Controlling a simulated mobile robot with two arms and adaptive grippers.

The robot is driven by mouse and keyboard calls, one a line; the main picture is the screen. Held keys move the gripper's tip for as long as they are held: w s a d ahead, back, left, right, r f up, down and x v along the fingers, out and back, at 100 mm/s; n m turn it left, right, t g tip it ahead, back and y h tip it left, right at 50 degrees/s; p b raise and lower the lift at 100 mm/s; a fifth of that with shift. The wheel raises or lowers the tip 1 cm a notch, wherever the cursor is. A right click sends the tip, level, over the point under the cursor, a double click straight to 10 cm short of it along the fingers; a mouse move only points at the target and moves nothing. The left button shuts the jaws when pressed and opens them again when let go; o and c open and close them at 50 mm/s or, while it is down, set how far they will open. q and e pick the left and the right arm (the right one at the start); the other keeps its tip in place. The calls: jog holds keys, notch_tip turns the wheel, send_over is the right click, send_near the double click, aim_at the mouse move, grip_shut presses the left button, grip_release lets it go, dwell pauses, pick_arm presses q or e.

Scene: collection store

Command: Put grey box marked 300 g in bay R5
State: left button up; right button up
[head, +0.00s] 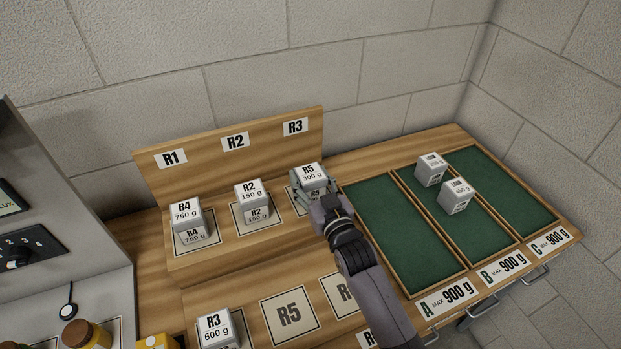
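The grey box marked R5 300 g (309,172) is at the right end of the upper step, under the R3 sign (295,127). My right gripper (315,190) is at this box, reaching in from the front right. Its fingers are close around the box's front and sides, but whether they grip it is hard to tell. The gripper covers much of the box's front and the mat under it. Bay R5 (289,315) is a pale marked square on the lower step, and it is empty. My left gripper is out of view.
Boxes R4 750 g (186,213) and R2 150 g (248,191) share the upper step. Box R3 600 g (214,325) stands left of bay R5. Two grey boxes (430,168) (457,193) sit in the green trays at right. Tray A (385,235) is empty.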

jog(key=o, duration=0.5)
jog(key=shift+c, duration=0.2)
jog(key=shift+s+r, duration=0.1)
jog(key=b+v, duration=0.1)
jog(key=v, duration=1.1)
jog(key=shift+b, duration=0.35)
